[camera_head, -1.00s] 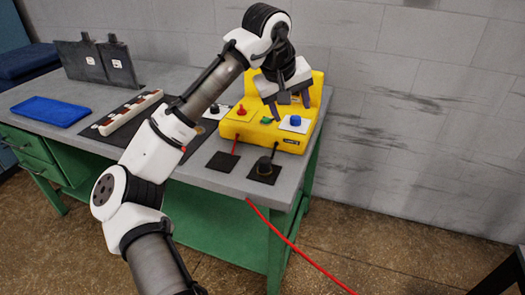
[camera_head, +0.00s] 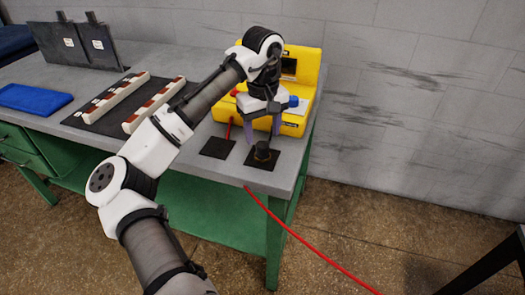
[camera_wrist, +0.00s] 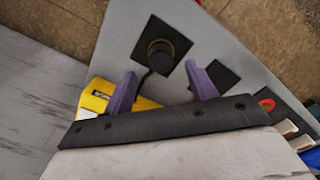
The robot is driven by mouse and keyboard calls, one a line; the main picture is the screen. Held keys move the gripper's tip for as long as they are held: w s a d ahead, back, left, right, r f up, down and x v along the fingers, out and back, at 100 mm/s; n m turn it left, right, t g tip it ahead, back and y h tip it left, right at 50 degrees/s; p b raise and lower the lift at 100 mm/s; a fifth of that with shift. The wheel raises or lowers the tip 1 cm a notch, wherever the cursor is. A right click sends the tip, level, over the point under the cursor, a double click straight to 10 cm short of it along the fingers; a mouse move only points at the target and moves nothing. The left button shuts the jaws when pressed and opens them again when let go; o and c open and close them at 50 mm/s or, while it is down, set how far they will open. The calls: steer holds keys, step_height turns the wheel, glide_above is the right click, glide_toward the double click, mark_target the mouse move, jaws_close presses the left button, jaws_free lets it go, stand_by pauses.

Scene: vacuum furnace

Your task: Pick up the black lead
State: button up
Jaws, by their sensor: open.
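The black lead (camera_head: 263,152) stands on the right-hand dark square pad (camera_head: 259,166) near the front right corner of the bench. In the wrist view its round dark end (camera_wrist: 160,54) shows on the pad, with a dark cable running toward the yellow box. My gripper (camera_head: 264,133) is open and points down, just above and behind the lead in the head view. Its two purple fingers (camera_wrist: 160,72) are apart, with nothing held between them. The lead lies just beyond the fingertips in the wrist view.
A yellow box (camera_head: 305,90) with a blue knob stands right behind my gripper. A second dark pad (camera_head: 217,148), with a red cable (camera_head: 229,128) above it, lies left of the lead. White-and-brown strips (camera_head: 150,106) lie on a dark mat. A red line (camera_head: 300,241) crosses the floor.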

mark_target(263, 144)
step_height(263, 144, down, 5)
steer(key=shift+s+f+p, duration=0.1)
steer(key=shift+s+p, duration=0.05)
steer(key=shift+p, duration=0.35)
steer(key=c, duration=1.2)
